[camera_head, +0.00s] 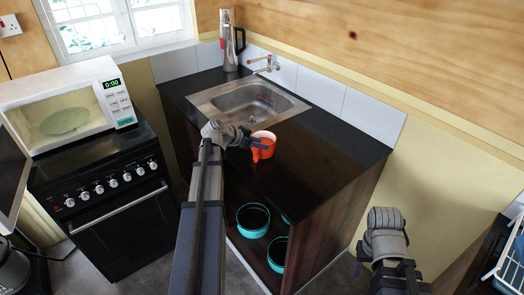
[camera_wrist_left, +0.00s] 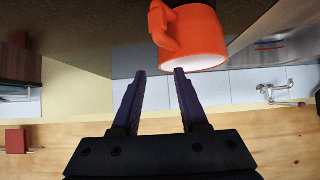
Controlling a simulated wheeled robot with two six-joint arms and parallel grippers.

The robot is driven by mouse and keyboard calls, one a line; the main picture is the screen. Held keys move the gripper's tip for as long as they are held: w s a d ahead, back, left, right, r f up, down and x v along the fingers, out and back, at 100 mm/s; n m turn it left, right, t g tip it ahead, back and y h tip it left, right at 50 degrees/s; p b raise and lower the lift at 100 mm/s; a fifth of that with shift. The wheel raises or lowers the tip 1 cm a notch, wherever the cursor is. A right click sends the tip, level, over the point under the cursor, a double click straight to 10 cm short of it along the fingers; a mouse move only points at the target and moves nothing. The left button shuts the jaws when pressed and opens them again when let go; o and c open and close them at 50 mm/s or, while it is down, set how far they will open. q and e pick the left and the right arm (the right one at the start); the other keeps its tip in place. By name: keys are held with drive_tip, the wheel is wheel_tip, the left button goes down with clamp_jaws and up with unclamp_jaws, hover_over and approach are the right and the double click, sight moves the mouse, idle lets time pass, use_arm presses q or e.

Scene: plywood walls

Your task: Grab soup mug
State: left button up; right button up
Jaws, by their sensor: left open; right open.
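The orange-red soup mug (camera_head: 263,146) stands upright on the dark counter, near its front edge and in front of the sink. In the left wrist view the mug (camera_wrist_left: 200,42) is at the top, just beyond the fingertips, with its handle (camera_wrist_left: 162,27) towards the left. My left gripper (camera_head: 250,141) is at the mug's left side in the head view. Its two fingers (camera_wrist_left: 159,73) are apart with nothing between them, and the handle lies a little ahead. Whether a fingertip touches the mug I cannot tell. My right gripper (camera_head: 362,255) is open, low at the right, away from the counter.
The metal sink (camera_head: 248,103) is behind the mug, with a tap (camera_head: 264,64) and a flask (camera_head: 229,40). Teal pots (camera_head: 253,220) sit on the open shelf below. A stove (camera_head: 110,190) and an open microwave (camera_head: 70,105) are at left. The counter's right part is clear.

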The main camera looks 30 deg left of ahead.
use_arm(q)
drive_tip(key=b+x, duration=0.3)
drive_tip(key=x, duration=0.2)
drive_tip(key=shift+w+f, duration=0.15)
drive_tip(key=shift+w, duration=0.05)
drive_tip(key=shift+c, duration=0.6)
drive_tip(key=shift+s, duration=0.1)
clamp_jaws()
idle(0.5)
